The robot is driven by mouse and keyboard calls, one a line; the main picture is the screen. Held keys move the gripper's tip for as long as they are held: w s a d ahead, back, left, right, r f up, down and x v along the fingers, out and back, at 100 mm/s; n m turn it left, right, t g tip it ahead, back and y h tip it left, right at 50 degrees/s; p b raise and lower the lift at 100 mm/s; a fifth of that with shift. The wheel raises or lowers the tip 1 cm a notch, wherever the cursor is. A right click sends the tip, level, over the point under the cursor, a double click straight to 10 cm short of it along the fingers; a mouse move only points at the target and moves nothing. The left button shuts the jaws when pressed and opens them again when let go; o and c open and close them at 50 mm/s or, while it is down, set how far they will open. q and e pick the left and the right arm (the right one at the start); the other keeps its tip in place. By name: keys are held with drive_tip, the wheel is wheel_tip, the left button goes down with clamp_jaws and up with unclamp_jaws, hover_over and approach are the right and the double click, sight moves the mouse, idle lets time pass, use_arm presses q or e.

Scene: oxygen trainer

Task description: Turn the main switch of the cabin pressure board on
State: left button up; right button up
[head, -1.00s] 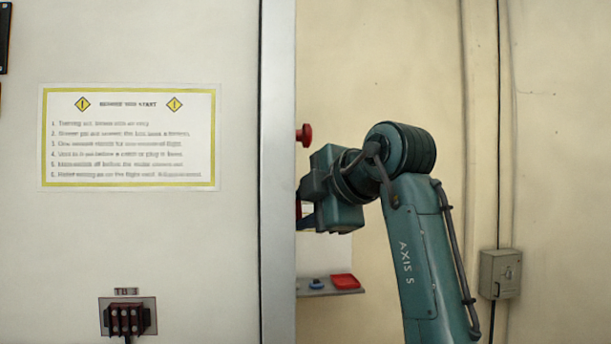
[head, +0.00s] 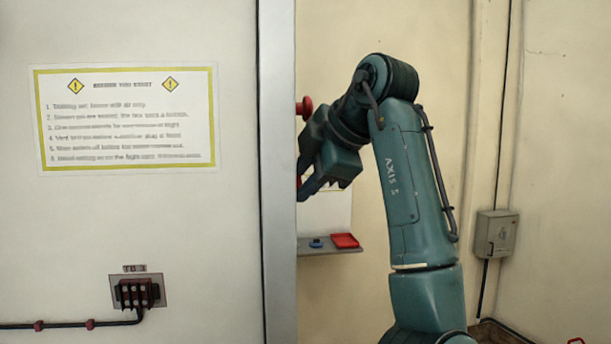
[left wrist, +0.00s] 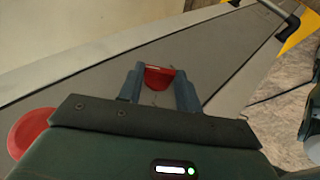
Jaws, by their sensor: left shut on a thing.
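In the left wrist view, a red handle (left wrist: 158,78) stands out from a grey panel (left wrist: 215,58) and looks like the main switch of the cabin pressure board. My left gripper (left wrist: 160,92) is shut on it, one finger on each side. In the head view my left gripper (head: 303,192) reaches left, tilted downward, and its fingertips pass behind the edge of a cabinet. Only a sliver of red shows by the fingers there. The switch markings and its position cannot be read. My right gripper is not in view.
A red round knob (head: 305,107) sits above my gripper, and a red round knob (left wrist: 28,130) shows beside it in the wrist view. A shelf (head: 318,251) with a red tray (head: 344,241) is below. The metal-edged cabinet (head: 277,180) blocks the left side.

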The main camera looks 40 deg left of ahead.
use_arm(q)
drive_tip(key=o, duration=1)
drive_tip(key=b+v, duration=0.5)
drive_tip(key=v, duration=0.2)
drive_tip(key=shift+d+r, duration=0.2)
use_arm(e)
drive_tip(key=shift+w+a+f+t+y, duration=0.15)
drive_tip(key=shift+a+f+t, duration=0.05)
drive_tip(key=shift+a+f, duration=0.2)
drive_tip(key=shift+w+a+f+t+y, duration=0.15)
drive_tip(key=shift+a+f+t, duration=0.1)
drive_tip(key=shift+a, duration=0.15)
use_arm(q)
drive_tip(key=shift+f, duration=0.1)
